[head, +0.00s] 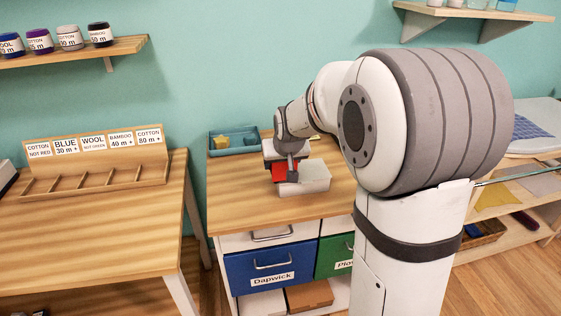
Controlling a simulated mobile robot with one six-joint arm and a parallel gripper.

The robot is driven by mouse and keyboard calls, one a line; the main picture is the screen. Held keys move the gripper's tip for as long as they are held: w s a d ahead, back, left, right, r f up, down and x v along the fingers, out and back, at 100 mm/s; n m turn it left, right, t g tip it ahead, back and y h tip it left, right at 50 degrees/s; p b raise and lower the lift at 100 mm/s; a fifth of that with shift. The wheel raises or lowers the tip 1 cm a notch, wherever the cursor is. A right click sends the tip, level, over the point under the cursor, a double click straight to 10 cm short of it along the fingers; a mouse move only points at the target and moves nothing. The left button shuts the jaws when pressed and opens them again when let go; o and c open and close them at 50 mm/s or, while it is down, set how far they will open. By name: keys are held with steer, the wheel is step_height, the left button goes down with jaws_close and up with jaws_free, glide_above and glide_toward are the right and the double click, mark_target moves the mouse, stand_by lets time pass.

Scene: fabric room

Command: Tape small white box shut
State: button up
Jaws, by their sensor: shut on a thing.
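The small white box (308,181) stands on the wooden top of the drawer cabinet, near its front middle. My gripper (284,166) is over the cabinet top at the box's left and rear side. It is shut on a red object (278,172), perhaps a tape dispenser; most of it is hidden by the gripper. The red object appears against or just beside the box; I cannot tell whether they touch. No strip of tape on the box can be made out.
A teal tray (233,151) with a yellow item stands at the cabinet's back left. The cabinet top (235,200) is clear at front left. A wooden table (90,230) with a labelled rack (95,170) stands at left. My arm hides the cabinet's right side.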

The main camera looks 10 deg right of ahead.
steer(key=shift+f+b, duration=0.4)
steer(key=shift+b, duration=0.05)
stand_by(0.6)
steer(key=shift+b, duration=0.85)
stand_by(3.0)
steer(key=shift+d, duration=0.15)
steer(key=shift+d, duration=0.9)
steer(key=shift+d, duration=0.15)
steer(key=shift+d, duration=0.9)
steer(key=shift+d, duration=0.1)
steer(key=shift+d+b, duration=0.45)
steer(key=shift+d, duration=0.5)
steer(key=shift+d, duration=0.1)
